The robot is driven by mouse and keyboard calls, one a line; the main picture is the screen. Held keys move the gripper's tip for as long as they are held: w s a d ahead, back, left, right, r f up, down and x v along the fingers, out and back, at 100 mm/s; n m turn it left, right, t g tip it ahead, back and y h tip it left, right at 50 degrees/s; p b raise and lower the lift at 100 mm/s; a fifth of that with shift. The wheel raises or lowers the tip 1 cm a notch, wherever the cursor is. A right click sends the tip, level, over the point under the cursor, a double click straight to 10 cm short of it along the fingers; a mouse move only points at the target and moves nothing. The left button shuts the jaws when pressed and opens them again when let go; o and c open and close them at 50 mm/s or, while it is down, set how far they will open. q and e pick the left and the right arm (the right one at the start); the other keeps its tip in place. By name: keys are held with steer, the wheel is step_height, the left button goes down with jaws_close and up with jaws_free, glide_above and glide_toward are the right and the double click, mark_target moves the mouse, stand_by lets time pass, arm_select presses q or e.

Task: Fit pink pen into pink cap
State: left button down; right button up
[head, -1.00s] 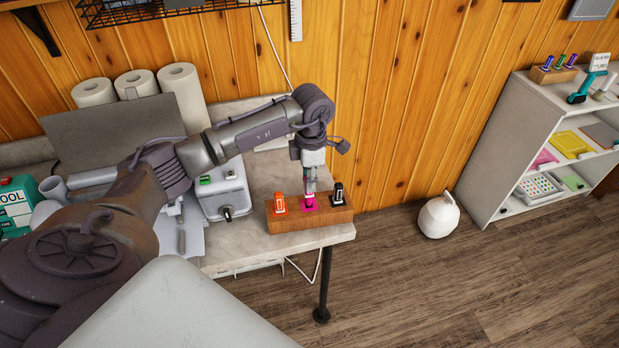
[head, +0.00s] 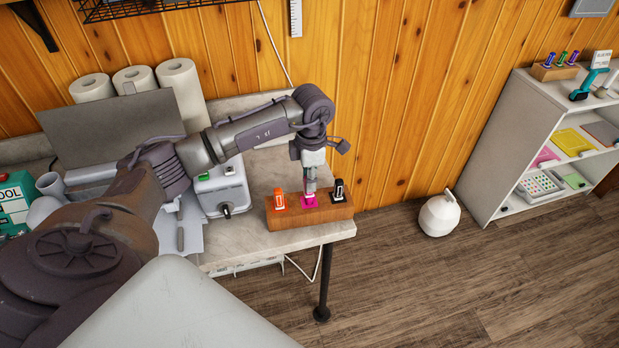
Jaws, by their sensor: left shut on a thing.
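A wooden block (head: 312,216) stands on the right end of the workbench. It holds an orange pen or cap (head: 279,199) on the left, a pink cap (head: 310,202) in the middle and a black one (head: 338,191) on the right. My left gripper (head: 311,187) points straight down, right above the pink cap. It is shut on a thin thing, which looks like the pink pen, upright and mostly hidden by the fingers. Whether the pen is inside the cap or just touching it I cannot tell. My right gripper is not in view.
A grey-white machine (head: 222,190) stands left of the block. Paper towel rolls (head: 180,92) stand at the back left. A wooden wall is close behind the bench.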

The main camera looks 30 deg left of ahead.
arm_select(q)
steer(key=shift+f+b, duration=1.2)
steer(key=shift+f, duration=0.05)
stand_by(0.6)
steer(key=shift+s+f+b, duration=0.1)
steer(key=shift+f+b, duration=0.25)
steer(key=shift+b, duration=0.1)
stand_by(1.3)
steer(key=shift+c, duration=2.2)
jaws_free()
steer(key=shift+r, duration=0.1)
steer(key=shift+r+p, duration=2.05)
steer(key=shift+r, duration=1.4)
steer(key=shift+d, duration=0.1)
